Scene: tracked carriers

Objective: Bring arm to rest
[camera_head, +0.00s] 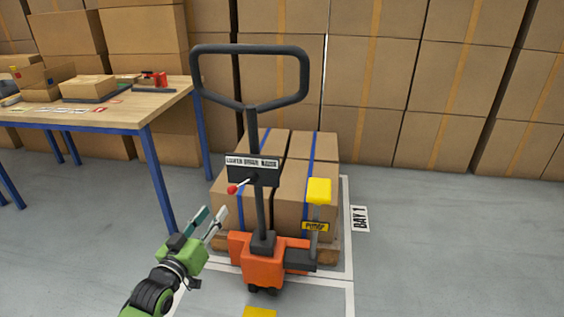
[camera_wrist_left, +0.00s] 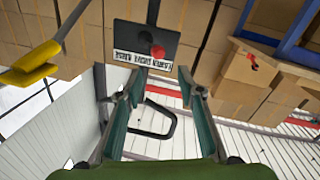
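My left gripper (camera_head: 211,222) is green with dark fingers, in the lower left middle of the head view. It is open and empty, left of and a little below the red-knobbed lever (camera_head: 235,188) on the pallet jack. In the left wrist view its two fingers (camera_wrist_left: 160,85) stand apart, with the red knob (camera_wrist_left: 158,52) and its black plate (camera_wrist_left: 143,45) beyond them. The orange pallet jack (camera_head: 262,262) has a black loop handle (camera_head: 250,104) standing upright. My right gripper does not show in either view.
Strapped boxes (camera_head: 305,195) sit on a pallet behind the jack. A yellow pedal-like block (camera_head: 319,191) stands on its right side. A wooden workbench (camera_head: 120,116) with blue legs is at left. Stacked boxes (camera_head: 430,90) line the back. The floor at right is clear.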

